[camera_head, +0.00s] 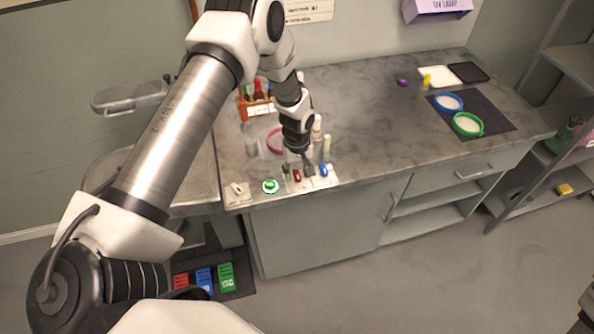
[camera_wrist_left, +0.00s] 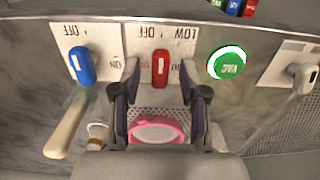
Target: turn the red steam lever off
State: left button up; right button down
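The red steam lever (camera_wrist_left: 160,68) sits on a white plate with OFF and LOW lettering, which reads upside down in the left wrist view. Its handle stands upright in that picture. My left gripper (camera_wrist_left: 160,84) is open, with one finger to each side of the red lever. I cannot tell whether either finger touches it. In the head view the red lever (camera_head: 297,176) is at the counter's front edge, just beside my left gripper (camera_head: 302,167), which partly covers the plate. My right gripper is not in view.
A blue lever (camera_wrist_left: 81,66) on its own plate and a round green VAC button (camera_wrist_left: 227,63) flank the red lever. A white switch (camera_wrist_left: 302,74) is farther right. A pink ring (camera_wrist_left: 158,131) lies near the fingers. The counter's middle (camera_head: 375,120) is clear.

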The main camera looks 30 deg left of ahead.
aim_at(297, 174)
pick_arm(q)
jog(key=shift+r, duration=0.1)
notch_tip(297, 174, up, 12)
jog(key=shift+f, duration=0.2)
dwell(0.4)
